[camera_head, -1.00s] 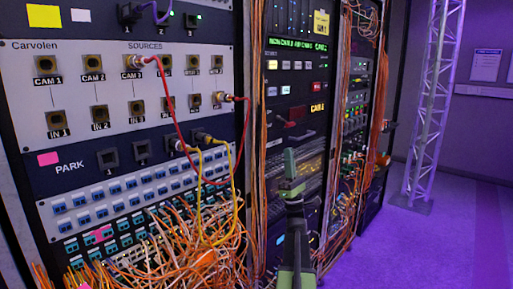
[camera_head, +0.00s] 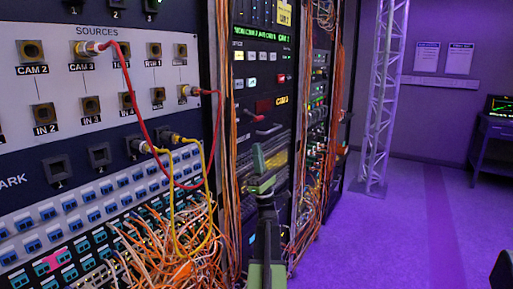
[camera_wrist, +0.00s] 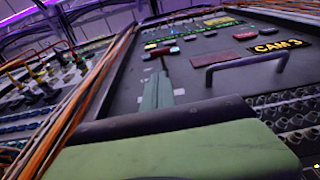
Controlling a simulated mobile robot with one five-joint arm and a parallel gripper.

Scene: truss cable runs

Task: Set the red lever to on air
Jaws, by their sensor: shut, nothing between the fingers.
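The red lever (camera_head: 256,117) sticks out of the black panel in the middle rack, beside the red CAM 3 display. In the wrist view a red bar on a dark stem, which looks like this lever (camera_wrist: 160,51), stands just beyond my fingertips. My green gripper (camera_head: 260,163) is shut and empty, below the lever in the head picture. It also shows in the wrist view (camera_wrist: 157,92), pointing at the panel. I cannot tell whether it touches the lever. The lever's position labels are too small to read.
A black bar handle (camera_wrist: 235,66) sticks out near the CAM 3 display (camera_wrist: 278,46). Orange cables (camera_head: 222,130) hang along the rack's left edge. Red and yellow patch cables loop from the left panel (camera_head: 60,95).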

